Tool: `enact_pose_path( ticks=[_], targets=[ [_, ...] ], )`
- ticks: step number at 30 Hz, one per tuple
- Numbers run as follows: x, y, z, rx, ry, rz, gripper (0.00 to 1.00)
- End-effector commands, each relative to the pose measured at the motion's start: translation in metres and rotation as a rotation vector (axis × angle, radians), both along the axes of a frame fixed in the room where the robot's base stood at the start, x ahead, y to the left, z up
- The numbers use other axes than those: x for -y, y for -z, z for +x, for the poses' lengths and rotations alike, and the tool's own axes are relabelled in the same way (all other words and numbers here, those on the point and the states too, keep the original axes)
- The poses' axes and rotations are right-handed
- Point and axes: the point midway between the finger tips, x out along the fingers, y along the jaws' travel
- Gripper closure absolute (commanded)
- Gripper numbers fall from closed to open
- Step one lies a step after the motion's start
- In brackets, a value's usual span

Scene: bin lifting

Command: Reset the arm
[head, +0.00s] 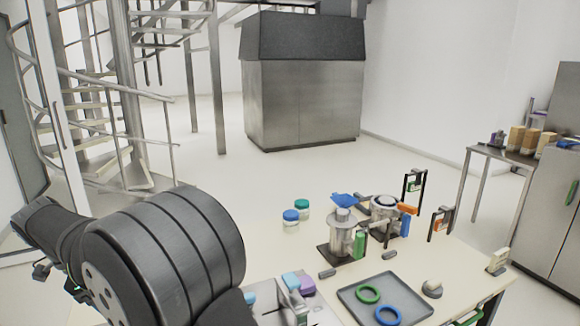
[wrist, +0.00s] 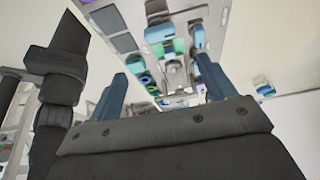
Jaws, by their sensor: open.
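My gripper shows in the wrist view (wrist: 165,90), with two blue-grey fingers standing well apart and nothing between them. The wrist view is tilted, and a worktop with small objects lies beyond the fingertips, apart from them. In the head view my dark, rounded arm fills the lower left, and my gripper's fingers cannot be made out there. The arm is beside the left part of the pale table (head: 265,240) and hides its near left corner.
On the table stand metal canisters (head: 342,232), a blue-lidded jar (head: 291,219), a green-lidded jar (head: 302,208) and a grey tray (head: 350,295) holding a green ring (head: 368,294) and a blue ring (head: 388,314). Open floor lies behind.

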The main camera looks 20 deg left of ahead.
Motion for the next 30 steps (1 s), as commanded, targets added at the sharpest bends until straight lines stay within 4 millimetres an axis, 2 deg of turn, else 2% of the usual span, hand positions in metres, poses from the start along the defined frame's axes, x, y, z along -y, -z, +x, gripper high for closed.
enact_pose_path(
  ticks=[20, 30],
  targets=[
    [0.038, 0.126, 0.036, 0.000, -0.003, -0.005, 0.24],
    [0.038, 0.121, 0.032, 0.001, -0.370, 0.000, 0.24]
  ],
)
